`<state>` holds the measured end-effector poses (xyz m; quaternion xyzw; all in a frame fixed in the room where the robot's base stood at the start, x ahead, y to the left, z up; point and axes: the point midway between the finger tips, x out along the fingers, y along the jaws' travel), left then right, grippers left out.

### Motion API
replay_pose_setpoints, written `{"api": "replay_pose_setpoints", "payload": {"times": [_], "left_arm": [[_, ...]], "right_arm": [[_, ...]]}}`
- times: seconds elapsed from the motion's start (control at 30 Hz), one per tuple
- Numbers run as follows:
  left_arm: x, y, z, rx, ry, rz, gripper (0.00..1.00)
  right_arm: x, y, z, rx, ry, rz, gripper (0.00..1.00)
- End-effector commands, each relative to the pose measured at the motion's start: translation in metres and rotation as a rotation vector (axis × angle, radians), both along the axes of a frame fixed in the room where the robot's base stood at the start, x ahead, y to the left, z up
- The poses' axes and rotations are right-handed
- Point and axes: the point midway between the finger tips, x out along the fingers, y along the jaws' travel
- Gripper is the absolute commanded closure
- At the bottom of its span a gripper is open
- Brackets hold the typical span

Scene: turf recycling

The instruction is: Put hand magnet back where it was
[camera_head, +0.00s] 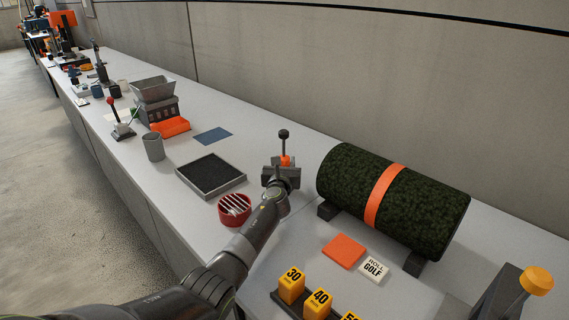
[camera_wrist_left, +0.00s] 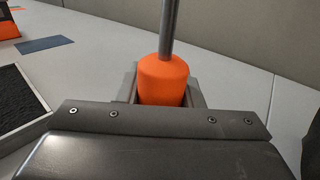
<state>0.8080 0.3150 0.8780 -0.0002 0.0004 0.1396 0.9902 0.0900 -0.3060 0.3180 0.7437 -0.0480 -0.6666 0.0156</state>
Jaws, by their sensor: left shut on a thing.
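The hand magnet (camera_head: 284,135) has a dark round knob on a thin rod above an orange body. My left gripper (camera_head: 282,173) is shut around its lower part, to the left of the turf roll. In the left wrist view the orange body (camera_wrist_left: 163,80) and grey rod stand upright between the fingers (camera_wrist_left: 160,100). The magnet's lower end is hidden by the gripper, so I cannot tell whether it touches the bench. My right gripper is not in view.
A dark-filled tray (camera_head: 211,176), a red slotted bowl (camera_head: 234,209) and a grey cup (camera_head: 153,147) stand left of the gripper. A flat blue pad (camera_head: 213,135) lies behind the tray. The turf roll (camera_head: 345,180), an orange pad (camera_head: 344,251) and numbered yellow blocks (camera_head: 291,285) are right.

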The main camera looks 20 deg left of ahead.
Motion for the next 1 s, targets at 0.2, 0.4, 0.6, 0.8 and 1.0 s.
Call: {"api": "replay_pose_setpoints", "payload": {"times": [0.2, 0.4, 0.6, 0.8, 1.0], "left_arm": [[0.0005, -0.0004, -0.0006, 0.001, -0.004, -0.001, 0.59], [0.0002, 0.0, -0.0017, 0.001, -0.002, 0.0, 0.41], [-0.0004, 0.0003, -0.0046, -0.001, 0.003, 0.001, 0.32], [-0.0001, 0.0001, -0.0036, 0.0, 0.001, 0.0, 0.27], [0.0, 0.0, -0.0031, 0.0, 0.0, 0.0, 0.27]], "right_arm": [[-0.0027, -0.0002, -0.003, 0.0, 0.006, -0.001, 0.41], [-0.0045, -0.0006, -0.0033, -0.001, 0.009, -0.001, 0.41], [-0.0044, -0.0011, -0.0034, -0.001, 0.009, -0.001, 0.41], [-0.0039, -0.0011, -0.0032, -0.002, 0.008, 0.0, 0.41], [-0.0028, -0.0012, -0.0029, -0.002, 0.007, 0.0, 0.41]]}}
